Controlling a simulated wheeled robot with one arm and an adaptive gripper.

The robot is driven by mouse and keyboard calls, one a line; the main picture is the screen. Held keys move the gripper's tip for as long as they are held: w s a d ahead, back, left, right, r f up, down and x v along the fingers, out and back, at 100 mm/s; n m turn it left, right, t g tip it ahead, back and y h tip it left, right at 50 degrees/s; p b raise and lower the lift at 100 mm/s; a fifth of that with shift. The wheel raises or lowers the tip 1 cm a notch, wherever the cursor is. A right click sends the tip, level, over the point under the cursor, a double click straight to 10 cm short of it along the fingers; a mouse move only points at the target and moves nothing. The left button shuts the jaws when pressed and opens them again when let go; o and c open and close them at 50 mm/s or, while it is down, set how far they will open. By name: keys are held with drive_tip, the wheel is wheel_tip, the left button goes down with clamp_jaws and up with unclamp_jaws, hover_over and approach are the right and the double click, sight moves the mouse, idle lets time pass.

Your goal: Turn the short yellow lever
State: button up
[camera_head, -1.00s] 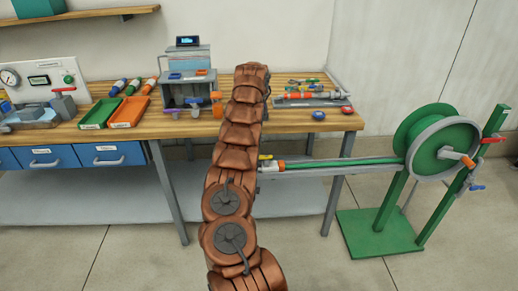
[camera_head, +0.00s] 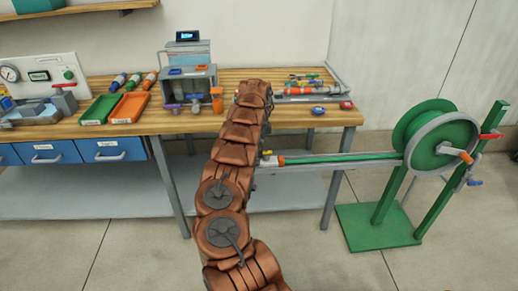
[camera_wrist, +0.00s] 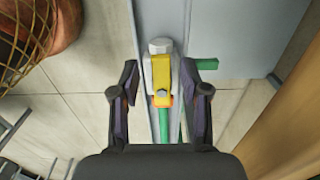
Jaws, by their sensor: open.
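The short yellow lever (camera_wrist: 162,72) lies along a grey valve body (camera_wrist: 160,47) in the wrist view, above an orange collar (camera_wrist: 162,100) and a green hose (camera_wrist: 164,125). My gripper (camera_wrist: 159,68) is open, with one finger on each side of the lever; gaps show on both sides. I cannot tell the height of the fingertips against the lever. In the head view the lever (camera_head: 267,152) is a small yellow piece at the left end of the hose line, just right of my arm. My gripper is hidden behind my arm there.
A green hose reel (camera_head: 437,143) on a green stand is at right, with red and orange handles. The wooden workbench (camera_head: 300,117) behind carries trays, fittings and tools. A metal shelf (camera_head: 290,190) lies below it. Floor at front is clear.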

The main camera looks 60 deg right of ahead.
clamp_jaws()
idle(0.4)
drive_tip(key=shift+f+n, duration=0.1)
drive_tip(key=shift+n, duration=0.3)
drive_tip(key=n, duration=0.1)
drive_tip(key=b, duration=0.1)
drive_tip(key=n+b, duration=0.1)
drive_tip(key=shift+s+a+n, duration=0.25)
drive_tip(key=shift+s+n, duration=0.05)
drive_tip(key=n, duration=0.1)
drive_tip(key=n+b, duration=0.1)
drive_tip(key=n, duration=0.1)
drive_tip(key=s+n, duration=0.1)
drive_tip(key=shift+s+a+n, duration=0.1)
drive_tip(key=shift+a+n, duration=0.15)
drive_tip(key=shift+n, duration=0.05)
drive_tip(key=n+b, duration=0.1)
drive_tip(key=n, duration=0.1)
drive_tip(key=s+n, duration=0.1)
drive_tip(key=n, duration=0.1)
drive_tip(key=shift+s+n+b, duration=0.15)
drive_tip(key=shift+n+b, duration=0.15)
drive_tip(key=shift+b, duration=0.05)
drive_tip(key=n, duration=0.3)
drive_tip(key=s+n, duration=0.1)
drive_tip(key=n, duration=0.1)
drive_tip(key=shift+s+d+b, duration=0.1)
drive_tip(key=shift+d+b, duration=0.2)
drive_tip(key=shift+n, duration=0.3)
